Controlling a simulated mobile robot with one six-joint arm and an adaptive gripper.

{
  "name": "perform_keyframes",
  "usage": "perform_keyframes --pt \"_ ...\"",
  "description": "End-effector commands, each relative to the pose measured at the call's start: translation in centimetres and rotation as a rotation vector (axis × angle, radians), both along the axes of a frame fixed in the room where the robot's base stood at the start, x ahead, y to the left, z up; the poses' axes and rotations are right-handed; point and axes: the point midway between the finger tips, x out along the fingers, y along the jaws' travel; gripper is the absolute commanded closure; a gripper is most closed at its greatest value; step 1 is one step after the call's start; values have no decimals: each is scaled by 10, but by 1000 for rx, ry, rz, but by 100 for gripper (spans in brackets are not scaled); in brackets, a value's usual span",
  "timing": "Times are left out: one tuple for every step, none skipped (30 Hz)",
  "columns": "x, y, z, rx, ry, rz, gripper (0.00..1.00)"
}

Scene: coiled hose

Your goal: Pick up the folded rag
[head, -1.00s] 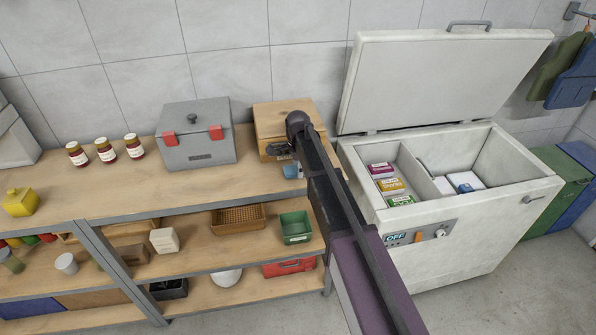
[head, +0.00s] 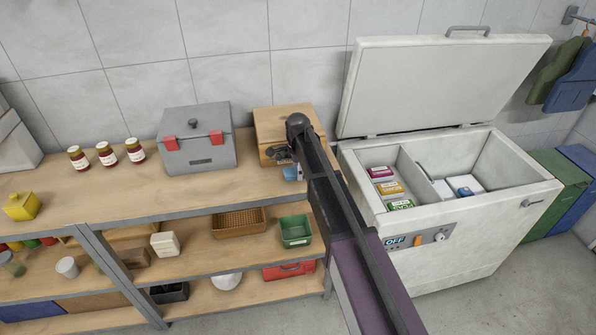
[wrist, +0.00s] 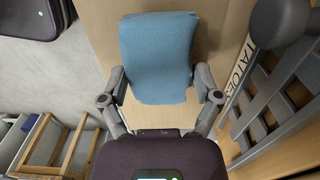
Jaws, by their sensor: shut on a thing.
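The folded rag is a light blue, rounded pad. In the wrist view the rag (wrist: 158,50) lies between the two grey fingers of my gripper (wrist: 163,90), which is shut on its sides. In the head view the blue rag (head: 292,173) shows in part beside my dark arm, at the front edge of the shelf top, in front of the wooden box. My gripper (head: 283,156) is partly hidden by the arm there. Whether the rag touches the wood below it I cannot tell.
The wooden box (head: 270,124), lettered in the wrist view (wrist: 245,80), stands close behind the rag. A grey lidded box (head: 197,153) and several jars stand to the left. The open chest freezer (head: 470,240) is at the right. Shelf top between is clear.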

Motion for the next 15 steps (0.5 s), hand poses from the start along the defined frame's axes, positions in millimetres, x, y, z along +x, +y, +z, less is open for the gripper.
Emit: perform_keyframes --pt "0 0 7 0 0 0 65" --pt "0 0 9 0 0 0 65" --pt "0 0 12 0 0 0 65" --pt "0 0 15 0 0 0 65" --pt "0 0 17 0 0 0 65" --pt "0 0 21 0 0 0 65" --pt "0 0 24 0 0 0 65" --pt "0 0 27 0 0 0 65" --pt "0 0 31 0 0 0 65" --pt "-9 -2 29 0 0 0 65" --pt "-18 -5 28 0 0 0 65" --pt "-28 -8 28 0 0 0 65" --pt "-34 -10 29 0 0 0 65" --pt "-41 -12 29 0 0 0 65" --pt "-50 -15 30 0 0 0 65"
